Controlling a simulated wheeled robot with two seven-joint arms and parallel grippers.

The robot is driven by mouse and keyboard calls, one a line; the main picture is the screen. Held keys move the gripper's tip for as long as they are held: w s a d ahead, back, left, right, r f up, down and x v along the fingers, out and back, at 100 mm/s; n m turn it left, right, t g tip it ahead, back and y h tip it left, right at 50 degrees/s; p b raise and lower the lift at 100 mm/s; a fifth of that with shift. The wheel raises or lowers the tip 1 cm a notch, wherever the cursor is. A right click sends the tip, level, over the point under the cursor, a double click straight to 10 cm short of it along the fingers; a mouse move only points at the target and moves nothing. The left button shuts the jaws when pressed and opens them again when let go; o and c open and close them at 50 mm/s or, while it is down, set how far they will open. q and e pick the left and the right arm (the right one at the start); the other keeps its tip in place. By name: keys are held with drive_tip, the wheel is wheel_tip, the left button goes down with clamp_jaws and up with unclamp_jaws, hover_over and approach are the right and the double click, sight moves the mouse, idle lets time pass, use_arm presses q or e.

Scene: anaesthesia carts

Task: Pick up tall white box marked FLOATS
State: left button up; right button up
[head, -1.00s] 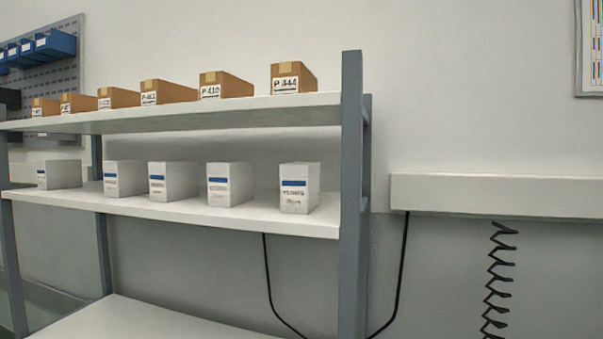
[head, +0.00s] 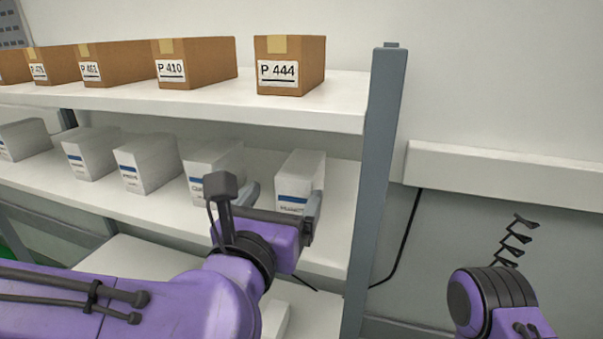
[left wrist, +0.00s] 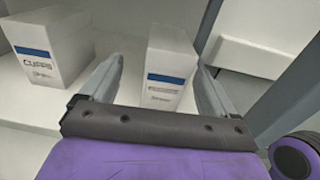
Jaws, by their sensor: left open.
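Several tall white boxes with blue bands stand in a row on the middle shelf (head: 340,200). No label clearly reads FLOATS; most lettering is too small or blurred. The rightmost white box (head: 302,166) stands ahead of my left gripper (head: 283,198), which is open and partly covers its front. In the left wrist view this box (left wrist: 172,60) stands upright ahead of and between the open fingers, its lettering unreadable. The neighbouring white box (head: 212,160) to its left reads CUFFS in the left wrist view (left wrist: 45,50). My right gripper is not in view.
Brown cartons, including P 444 (head: 290,66) and P 410 (head: 195,62), stand on the upper shelf (head: 335,95) above. A grey shelf post (head: 378,170) stands just right of the rightmost box. A black cable hangs beyond the post.

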sight(294, 182)
use_arm(q)
drive_tip(key=shift+w+d+r, duration=0.3)
drive_tip(key=shift+d+r+p, duration=0.4)
drive_tip(key=shift+r+p, duration=0.1)
drive_tip(key=shift+p, duration=0.25)
drive_tip(key=shift+p+x, duration=0.65)
drive_tip(key=shift+x, duration=0.25)
drive_tip(key=x, duration=0.4)
drive_tip(key=shift+w+f+p, duration=0.2)
drive_tip(key=shift+f+p, duration=0.15)
drive_tip(key=shift+p, duration=0.05)
drive_tip(key=shift+s+r, duration=0.15)
drive_tip(key=shift+s, duration=0.3)
drive_tip(key=shift+a, duration=0.1)
drive_tip(key=c, duration=0.5)
drive_tip(key=shift+w, duration=0.1)
drive_tip(key=c, duration=0.7)
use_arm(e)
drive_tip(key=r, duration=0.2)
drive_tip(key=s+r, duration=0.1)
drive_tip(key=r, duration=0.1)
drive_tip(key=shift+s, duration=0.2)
